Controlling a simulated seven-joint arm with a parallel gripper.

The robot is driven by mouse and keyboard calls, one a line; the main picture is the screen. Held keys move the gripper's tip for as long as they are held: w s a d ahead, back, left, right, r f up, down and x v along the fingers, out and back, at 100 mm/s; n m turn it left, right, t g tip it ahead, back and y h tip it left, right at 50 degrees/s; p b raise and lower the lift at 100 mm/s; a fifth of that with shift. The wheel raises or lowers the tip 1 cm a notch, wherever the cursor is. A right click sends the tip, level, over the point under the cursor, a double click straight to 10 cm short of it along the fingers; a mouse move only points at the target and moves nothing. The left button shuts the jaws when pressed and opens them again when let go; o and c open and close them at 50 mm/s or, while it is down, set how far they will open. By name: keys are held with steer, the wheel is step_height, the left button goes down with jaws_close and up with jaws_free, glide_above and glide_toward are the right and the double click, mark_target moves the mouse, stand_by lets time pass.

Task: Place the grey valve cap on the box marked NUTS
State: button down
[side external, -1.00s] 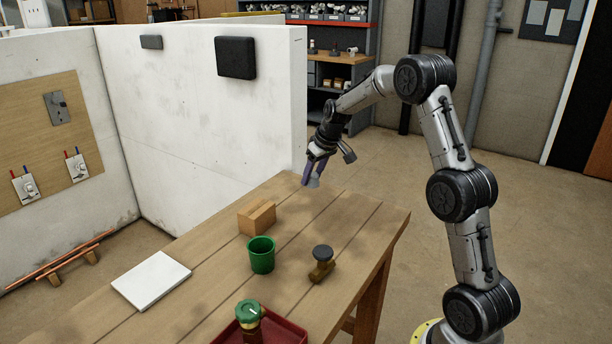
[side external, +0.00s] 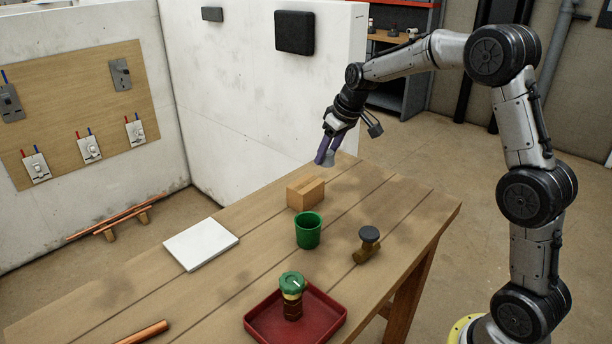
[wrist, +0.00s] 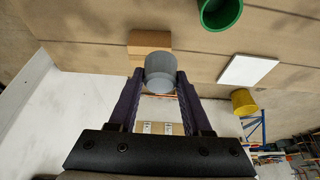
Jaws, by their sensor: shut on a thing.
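My gripper (side external: 326,156) is shut on the grey valve cap (side external: 328,159), a short pale cylinder that also shows between the two purple fingertips in the wrist view (wrist: 160,70). Gripper and cap are in the air above the far end of the wooden bench. A small brown cardboard box (side external: 306,195) stands on the bench below and a little left of the cap in the side view. In the wrist view the box (wrist: 148,42) lies just beyond the cap, which partly covers it. No marking is legible on the box. The cap is apart from it.
A green cup (side external: 308,231) stands in front of the box. A brass valve with a dark round top (side external: 368,246) is to its right. A white tile (side external: 201,244) lies left. A red tray (side external: 295,323) holds a green-topped valve (side external: 292,292). A white partition rises behind the bench.

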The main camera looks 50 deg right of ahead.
glide_toward(302, 182)
steer(key=shift+w+f, duration=0.95)
steer(key=shift+w+d+f, duration=0.1)
steer(key=shift+w+f, duration=0.1)
steer(key=shift+f, duration=1.6)
steer(key=shift+f, duration=0.1)
steer(key=shift+c, duration=1.7)
jaws_free()
steer(key=shift+f, duration=0.1)
